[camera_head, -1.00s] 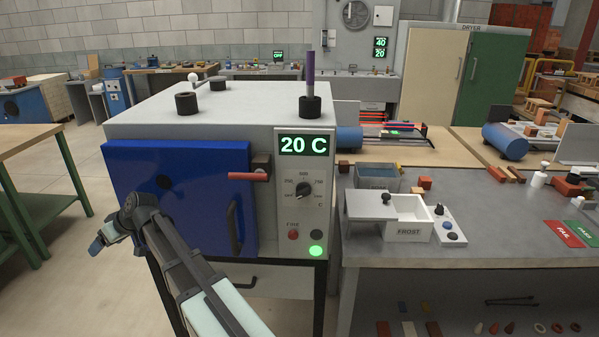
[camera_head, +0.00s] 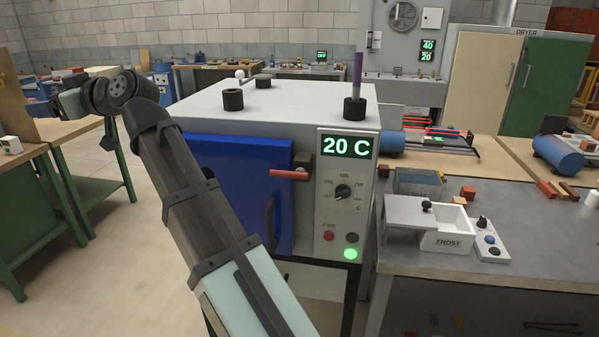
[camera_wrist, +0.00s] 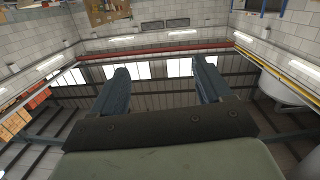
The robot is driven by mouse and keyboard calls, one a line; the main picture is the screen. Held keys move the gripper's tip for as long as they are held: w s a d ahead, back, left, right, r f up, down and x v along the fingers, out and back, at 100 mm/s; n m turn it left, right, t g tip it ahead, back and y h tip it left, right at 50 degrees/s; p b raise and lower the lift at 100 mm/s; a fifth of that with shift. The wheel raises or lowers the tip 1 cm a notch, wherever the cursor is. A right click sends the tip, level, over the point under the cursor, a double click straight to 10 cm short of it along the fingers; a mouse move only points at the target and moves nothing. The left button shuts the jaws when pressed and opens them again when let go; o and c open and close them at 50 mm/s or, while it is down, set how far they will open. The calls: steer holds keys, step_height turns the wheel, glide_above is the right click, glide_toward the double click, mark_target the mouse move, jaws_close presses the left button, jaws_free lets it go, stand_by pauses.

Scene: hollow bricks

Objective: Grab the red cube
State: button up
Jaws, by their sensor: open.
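The wrist view shows walls, windows and ceiling beams, and no cube.
A grey kiln (camera_head: 235,115) with a blue door (camera_head: 235,185) and a "20 C" display stands in the middle. A green-legged table (camera_head: 85,130) is at the left.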

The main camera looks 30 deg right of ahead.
steer(key=s+r+n+t+y, duration=0.1)
steer(key=s+r, duration=0.3)
steer(key=r, duration=0.4)
steer(key=m+g+h, duration=1)
steer(key=m+h, duration=0.6)
steer(key=m, duration=0.4)
glide_above(469, 189)
steer(key=s+a, duration=0.3)
step_height(469, 189, down, 43)
steer(key=x, duration=0.8)
steer(key=shift+s+d+f, duration=0.15)
steer(key=shift+f, duration=0.1)
steer(key=shift+a+x, duration=0.25)
steer(key=shift+x, duration=1)
steer(key=shift+a+x, duration=0.25)
steer(key=shift+x, duration=1.05)
steer(key=shift+s+f, duration=0.1)
steer(key=c, duration=1.1)
